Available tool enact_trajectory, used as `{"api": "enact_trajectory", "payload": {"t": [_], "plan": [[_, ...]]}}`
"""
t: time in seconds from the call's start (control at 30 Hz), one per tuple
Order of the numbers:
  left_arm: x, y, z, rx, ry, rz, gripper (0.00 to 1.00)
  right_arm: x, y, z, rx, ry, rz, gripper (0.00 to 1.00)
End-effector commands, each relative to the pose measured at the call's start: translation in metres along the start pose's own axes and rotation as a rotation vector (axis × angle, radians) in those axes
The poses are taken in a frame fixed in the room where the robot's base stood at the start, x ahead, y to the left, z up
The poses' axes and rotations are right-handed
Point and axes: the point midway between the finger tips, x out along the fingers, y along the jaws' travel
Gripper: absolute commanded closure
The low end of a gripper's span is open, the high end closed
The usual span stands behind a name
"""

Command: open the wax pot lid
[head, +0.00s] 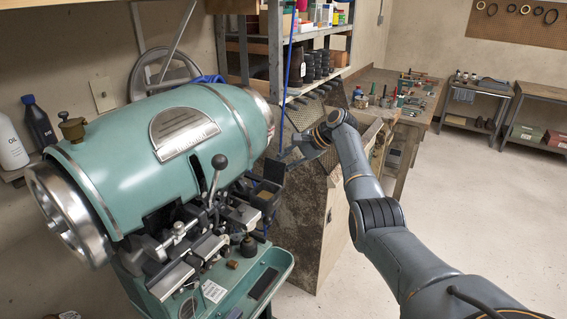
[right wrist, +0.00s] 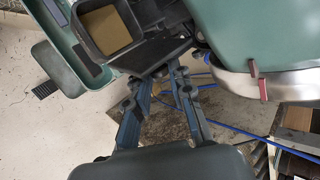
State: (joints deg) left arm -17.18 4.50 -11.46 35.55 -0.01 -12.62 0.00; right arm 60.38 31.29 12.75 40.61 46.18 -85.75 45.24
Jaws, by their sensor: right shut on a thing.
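The wax pot (head: 264,195) is a small dark square box on the right side of the green sole stitcher (head: 175,135). In the right wrist view the pot (right wrist: 84,20) is uncovered on top, and tan wax (right wrist: 106,29) shows inside. Its dark lid (head: 274,170) stands raised at the pot's edge nearest my gripper; in the right wrist view the lid (right wrist: 150,57) shows as a dark plate beside the opening. My right gripper (head: 290,160) is shut on the lid; its fingers (right wrist: 163,82) also show in the wrist view. My left gripper is out of view.
The stitcher's green tray (head: 262,285) lies below the pot. A blue hose (right wrist: 240,130) runs behind the fingers. A wooden cabinet (head: 325,225) stands close behind, near my right arm. A workbench (head: 420,100) with tools is farther back. The floor at right is clear.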

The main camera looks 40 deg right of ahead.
Motion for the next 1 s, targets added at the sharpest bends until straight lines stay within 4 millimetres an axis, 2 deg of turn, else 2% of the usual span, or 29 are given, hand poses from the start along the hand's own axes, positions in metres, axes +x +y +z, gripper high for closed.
{"api": "enact_trajectory", "payload": {"t": [0.5, 0.53, 0.6, 0.9, 1.0], "plan": [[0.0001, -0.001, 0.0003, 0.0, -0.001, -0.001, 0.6, 0.0002, 0.0009, -0.0017, 0.01, -0.008, 0.002, 1.0], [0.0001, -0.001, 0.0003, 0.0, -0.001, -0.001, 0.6, 0.0002, 0.001, -0.0017, 0.01, -0.008, 0.002, 0.73], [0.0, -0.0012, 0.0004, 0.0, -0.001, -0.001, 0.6, 0.0002, 0.0009, -0.0017, 0.009, -0.008, 0.001, 0.58], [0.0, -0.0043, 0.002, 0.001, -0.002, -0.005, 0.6, -0.0005, 0.0007, -0.0016, 0.009, -0.008, 0.001, 0.58], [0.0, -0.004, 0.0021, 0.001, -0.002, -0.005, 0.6, -0.0061, 0.0008, -0.0022, 0.01, -0.007, 0.001, 0.58]]}}
